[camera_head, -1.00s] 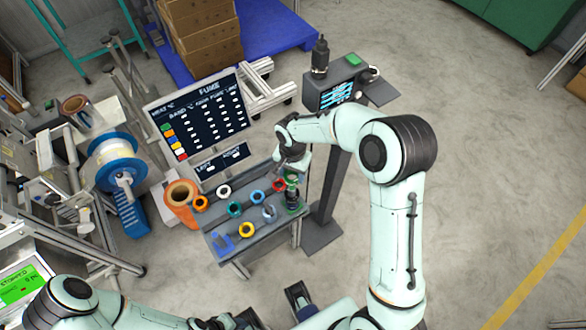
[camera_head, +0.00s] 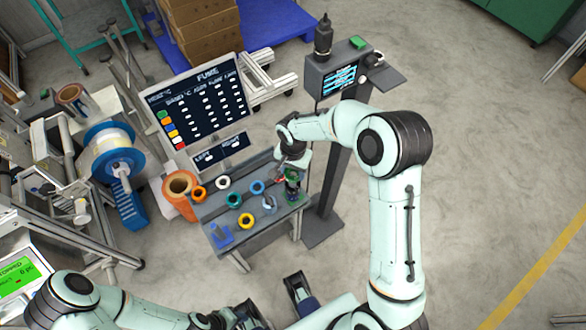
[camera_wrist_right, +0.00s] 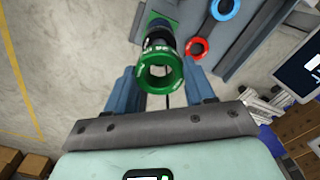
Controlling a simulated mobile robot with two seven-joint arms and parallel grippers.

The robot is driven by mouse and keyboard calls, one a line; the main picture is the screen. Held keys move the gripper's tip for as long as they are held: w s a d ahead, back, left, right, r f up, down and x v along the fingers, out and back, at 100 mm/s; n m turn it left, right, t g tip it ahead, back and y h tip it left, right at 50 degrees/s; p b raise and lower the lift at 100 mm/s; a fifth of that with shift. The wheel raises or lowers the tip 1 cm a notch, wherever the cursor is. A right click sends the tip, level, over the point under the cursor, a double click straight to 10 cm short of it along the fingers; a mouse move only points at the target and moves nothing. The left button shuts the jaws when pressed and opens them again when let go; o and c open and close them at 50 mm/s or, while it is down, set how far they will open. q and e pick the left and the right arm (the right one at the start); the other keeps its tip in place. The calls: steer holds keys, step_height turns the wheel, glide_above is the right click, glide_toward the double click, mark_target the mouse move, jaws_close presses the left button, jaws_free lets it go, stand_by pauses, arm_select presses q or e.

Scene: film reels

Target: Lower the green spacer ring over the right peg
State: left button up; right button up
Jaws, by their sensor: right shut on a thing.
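The green spacer ring (camera_wrist_right: 161,72) is held between the fingers of my right gripper (camera_wrist_right: 163,88), its round hole facing the right wrist camera. My right gripper (camera_head: 290,172) is over the right end of the small table in the head view. Behind the ring in the wrist view is a dark upright peg (camera_wrist_right: 160,34) on a green base (camera_wrist_right: 163,8); the ring hides part of it, and I cannot tell whether they touch. The dark peg (camera_head: 292,188) also shows below my gripper in the head view. My left gripper (camera_head: 246,318) is at the bottom, its jaws unclear.
A red ring (camera_wrist_right: 196,47) lies close beside the peg, with a blue ring (camera_wrist_right: 225,8) farther off. Orange (camera_head: 199,194), white (camera_head: 222,183), teal (camera_head: 233,200) and yellow (camera_head: 246,220) rings lie on the table. A screen stand (camera_head: 338,82) rises behind it.

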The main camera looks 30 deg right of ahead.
steer(key=shift+f, duration=0.25)
stand_by(0.3)
steer(key=shift+f+b, duration=0.45)
steer(key=shift+b, duration=0.15)
steer(key=shift+f, duration=0.1)
steer(key=shift+f+b, duration=0.45)
steer(key=shift+f, duration=0.05)
steer(key=shift+f, duration=0.25)
stand_by(0.3)
steer(key=shift+f+b, duration=0.75)
steer(key=shift+f, duration=0.05)
steer(key=shift+f, duration=0.15)
stand_by(0.3)
steer(key=o, duration=1.1)
